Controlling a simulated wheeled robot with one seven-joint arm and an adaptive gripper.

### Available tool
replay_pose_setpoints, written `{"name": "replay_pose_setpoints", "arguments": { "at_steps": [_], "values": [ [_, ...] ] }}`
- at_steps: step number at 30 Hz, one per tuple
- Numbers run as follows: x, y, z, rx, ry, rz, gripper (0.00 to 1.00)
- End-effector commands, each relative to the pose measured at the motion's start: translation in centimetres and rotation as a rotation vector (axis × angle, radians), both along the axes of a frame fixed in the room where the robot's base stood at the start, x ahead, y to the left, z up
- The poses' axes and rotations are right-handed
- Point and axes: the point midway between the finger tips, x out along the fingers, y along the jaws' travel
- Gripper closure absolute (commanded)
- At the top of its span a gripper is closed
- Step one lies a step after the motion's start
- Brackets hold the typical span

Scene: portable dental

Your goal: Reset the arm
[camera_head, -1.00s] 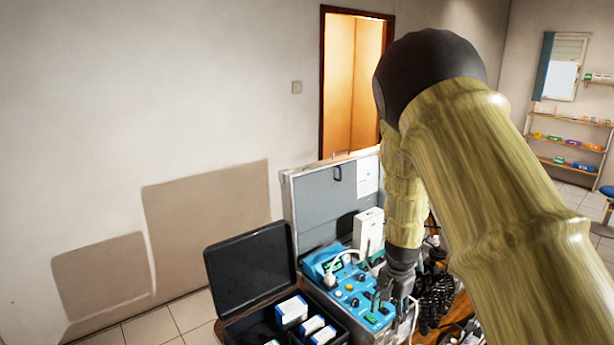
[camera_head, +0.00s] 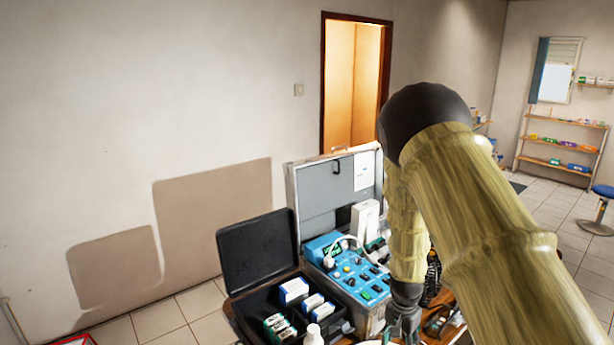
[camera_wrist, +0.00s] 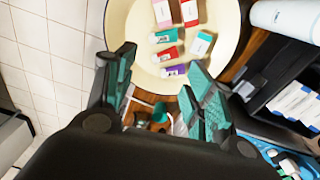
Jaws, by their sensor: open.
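My gripper (camera_head: 405,325) hangs low at the bottom of the head view, at the near right corner of the blue device panel (camera_head: 352,282). In the wrist view my gripper (camera_wrist: 160,88) is open, with teal finger pads apart and nothing held between them. Past the fingers lies a round cream dish (camera_wrist: 128,30) with several small red, teal, white and purple packs on it. My arm covers much of the right half of the head view and hides part of the table.
An open black case (camera_head: 258,252) with white-and-blue boxes stands left of the grey case (camera_head: 320,187) holding the panel. A white bottle (camera_head: 313,335) is at the bottom edge. A blue stool (camera_head: 602,192) and wall shelves (camera_head: 560,145) are right. Tiled floor is open there.

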Motion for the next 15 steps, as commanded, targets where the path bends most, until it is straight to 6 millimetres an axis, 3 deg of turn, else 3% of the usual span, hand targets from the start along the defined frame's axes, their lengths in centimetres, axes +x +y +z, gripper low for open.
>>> {"name": "replay_pose_setpoints", "arguments": {
  "at_steps": [5, 9, 15],
  "values": [
    [-5.1, -1.2, -5.0, -0.039, 0.03, 0.081, 0.46],
    [-11.4, -2.2, -9.8, -0.072, 0.056, 0.191, 0.46],
    [-21.6, -2.3, -15.3, -0.082, 0.082, 0.384, 0.46]
  ]
}}
